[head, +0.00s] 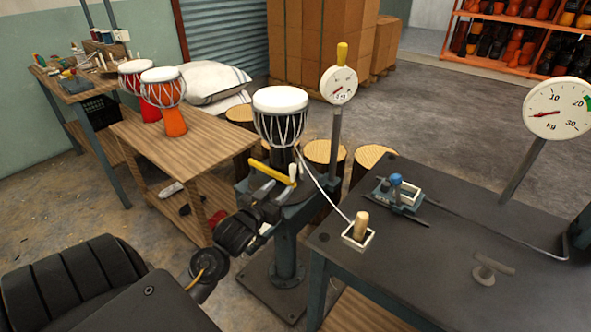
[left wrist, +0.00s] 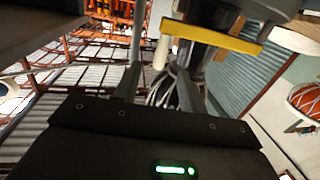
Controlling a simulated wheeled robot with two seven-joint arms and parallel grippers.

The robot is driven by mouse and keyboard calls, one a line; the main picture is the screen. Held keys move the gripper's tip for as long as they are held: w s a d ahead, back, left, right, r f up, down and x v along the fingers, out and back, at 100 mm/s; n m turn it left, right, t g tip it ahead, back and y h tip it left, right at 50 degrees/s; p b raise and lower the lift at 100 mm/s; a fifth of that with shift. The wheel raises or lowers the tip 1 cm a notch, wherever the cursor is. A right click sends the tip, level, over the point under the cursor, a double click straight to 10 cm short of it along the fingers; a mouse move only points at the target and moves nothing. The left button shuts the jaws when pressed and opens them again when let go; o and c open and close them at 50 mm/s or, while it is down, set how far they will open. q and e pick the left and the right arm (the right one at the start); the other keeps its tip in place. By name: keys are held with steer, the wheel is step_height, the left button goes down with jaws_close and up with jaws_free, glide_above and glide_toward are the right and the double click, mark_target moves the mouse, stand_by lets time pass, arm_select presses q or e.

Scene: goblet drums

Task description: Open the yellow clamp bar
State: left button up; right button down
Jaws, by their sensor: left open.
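The yellow clamp bar (head: 272,172) sits on the drum stand, just below and in front of a dark goblet drum (head: 281,118) with a white head. My left gripper (head: 276,190) is open and close to the bar, on its near side. In the left wrist view the yellow bar (left wrist: 212,38) crosses the upper right, beyond the fingers of my left gripper (left wrist: 160,75). A pale upright peg stands by the bar's right end. My right gripper is not in view.
A dark bench (head: 450,240) with a wooden-handled lever (head: 361,226), a blue-knobbed device (head: 396,188) and a kg dial (head: 557,108) is at the right. A gauge post (head: 335,130) rises beside the drum.

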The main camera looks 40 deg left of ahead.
mark_target(291, 172)
arm_select(q)
steer(key=w, duration=0.3)
steer(key=w+a, duration=0.1)
steer(key=w, duration=0.2)
steer(key=w+a, duration=0.1)
steer(key=w, duration=0.2)
steer(key=shift+w+r+b, duration=0.35)
steer(key=shift+w+r, duration=0.05)
steer(key=shift+w+a, duration=0.1)
steer(key=shift+w, duration=0.4)
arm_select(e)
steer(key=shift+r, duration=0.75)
arm_select(q)
jaws_close()
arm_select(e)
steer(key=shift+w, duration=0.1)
